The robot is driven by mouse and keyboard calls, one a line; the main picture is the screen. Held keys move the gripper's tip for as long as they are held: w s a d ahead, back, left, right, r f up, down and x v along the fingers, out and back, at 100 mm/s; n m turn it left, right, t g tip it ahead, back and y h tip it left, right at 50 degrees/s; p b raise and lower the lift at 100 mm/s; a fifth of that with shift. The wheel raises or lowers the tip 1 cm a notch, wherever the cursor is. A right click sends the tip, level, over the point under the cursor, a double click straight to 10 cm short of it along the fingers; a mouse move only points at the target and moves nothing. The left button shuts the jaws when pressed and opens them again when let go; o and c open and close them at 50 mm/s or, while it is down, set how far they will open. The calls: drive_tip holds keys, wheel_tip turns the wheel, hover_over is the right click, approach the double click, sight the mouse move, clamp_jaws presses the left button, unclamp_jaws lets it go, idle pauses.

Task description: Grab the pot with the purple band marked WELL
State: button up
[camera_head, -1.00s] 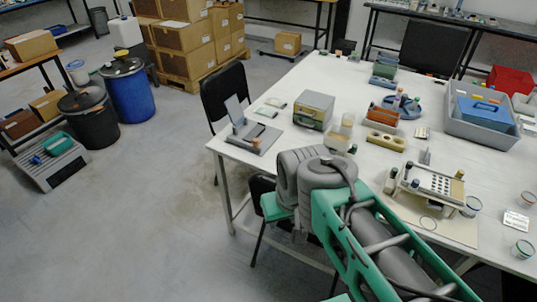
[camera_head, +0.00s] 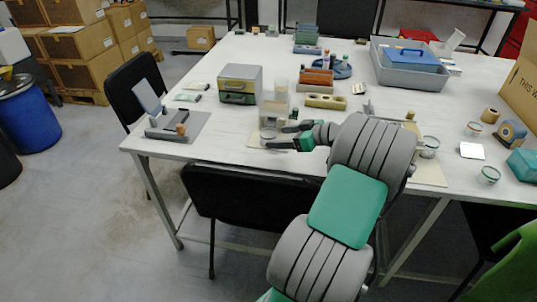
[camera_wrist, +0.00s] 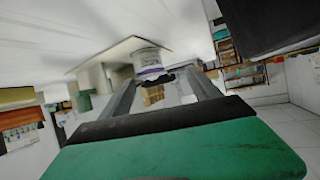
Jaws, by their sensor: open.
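A small pot (camera_wrist: 150,60) with a white label and a purple band stands just beyond my fingertips in the wrist view; its lettering is too blurred to read. In the head view a small pale pot (camera_head: 268,133) stands at the left end of the beige board, right by my fingertips. My gripper (camera_head: 281,137) is open, low over the table and pointing left, its two fingers apart. In the wrist view the open fingers (camera_wrist: 160,92) reach toward the pot, with nothing clearly held between them.
Other small pots stand to the right, one by the board (camera_head: 430,143), one farther back (camera_head: 473,128) and one near the front (camera_head: 489,174). A drawer box (camera_head: 240,84), a beige block with holes (camera_head: 325,102) and a grey crate (camera_head: 405,70) stand behind. My arm hides part of the board.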

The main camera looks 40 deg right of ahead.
sight(275, 137)
drive_tip(key=shift+s+d+f+t, duration=0.2)
drive_tip(key=shift+s+d, duration=0.15)
drive_tip(key=shift+d, duration=0.1)
drive_tip(key=shift+s+d+f+t, duration=0.2)
drive_tip(key=shift+s+d, duration=0.15)
drive_tip(key=shift+d, duration=0.1)
drive_tip(key=shift+w+f, duration=0.1)
drive_tip(key=shift+w, duration=0.1)
drive_tip(key=x, duration=0.7)
drive_tip(key=shift+d+b, duration=0.2)
drive_tip(key=shift+b, duration=0.1)
drive_tip(key=c, duration=1.5)
drive_tip(key=shift+c, duration=0.2)
drive_tip(key=shift+w, duration=0.1)
